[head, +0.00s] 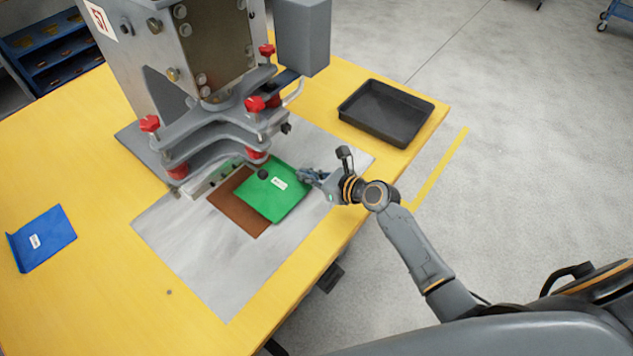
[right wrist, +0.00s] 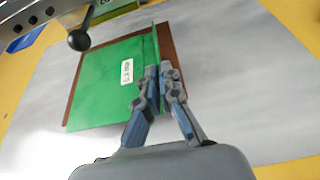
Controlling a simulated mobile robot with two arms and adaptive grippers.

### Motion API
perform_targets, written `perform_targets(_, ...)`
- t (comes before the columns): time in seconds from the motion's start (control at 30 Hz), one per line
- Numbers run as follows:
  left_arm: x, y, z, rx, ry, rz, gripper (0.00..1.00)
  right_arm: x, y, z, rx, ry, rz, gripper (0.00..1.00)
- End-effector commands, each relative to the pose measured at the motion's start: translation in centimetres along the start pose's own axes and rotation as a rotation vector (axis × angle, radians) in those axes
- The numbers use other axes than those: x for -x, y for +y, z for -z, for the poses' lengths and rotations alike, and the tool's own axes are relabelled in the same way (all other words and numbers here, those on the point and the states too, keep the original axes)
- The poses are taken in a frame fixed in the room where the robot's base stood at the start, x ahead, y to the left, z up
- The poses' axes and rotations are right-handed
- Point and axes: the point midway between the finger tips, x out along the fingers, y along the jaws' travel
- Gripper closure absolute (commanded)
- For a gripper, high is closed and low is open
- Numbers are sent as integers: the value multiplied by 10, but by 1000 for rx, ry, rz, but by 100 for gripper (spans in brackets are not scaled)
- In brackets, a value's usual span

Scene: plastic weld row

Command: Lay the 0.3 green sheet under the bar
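The green sheet (head: 270,198) has a white label and an upturned edge. It lies over a brown mat (head: 232,215) in front of the press, its far left side close to the grey bar (head: 207,181) beneath the press head. In the head view I cannot tell how much of it is under the bar. My right gripper (head: 310,176) is at the sheet's right side. In the right wrist view its fingers (right wrist: 160,85) are closed on the upturned edge of the green sheet (right wrist: 108,85). My left gripper is not in view.
A black ball knob (right wrist: 79,40) sticks out over the sheet's far side. Red knobs (head: 255,104) sit on the press. A blue sheet (head: 42,238) lies at the left of the yellow table. An empty black tray (head: 386,112) stands at the right. The grey plate's front is clear.

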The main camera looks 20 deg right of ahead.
Motion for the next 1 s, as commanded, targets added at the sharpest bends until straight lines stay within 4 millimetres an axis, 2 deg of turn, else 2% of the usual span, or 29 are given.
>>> perform_targets(0.47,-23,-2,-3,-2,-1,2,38,-45,0,-14,1,0,0,100)
perform_targets(0.7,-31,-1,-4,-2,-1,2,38,-50,0,1,0,0,1,100)
perform_targets(1.0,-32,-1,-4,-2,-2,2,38,-50,0,4,1,-1,0,100)
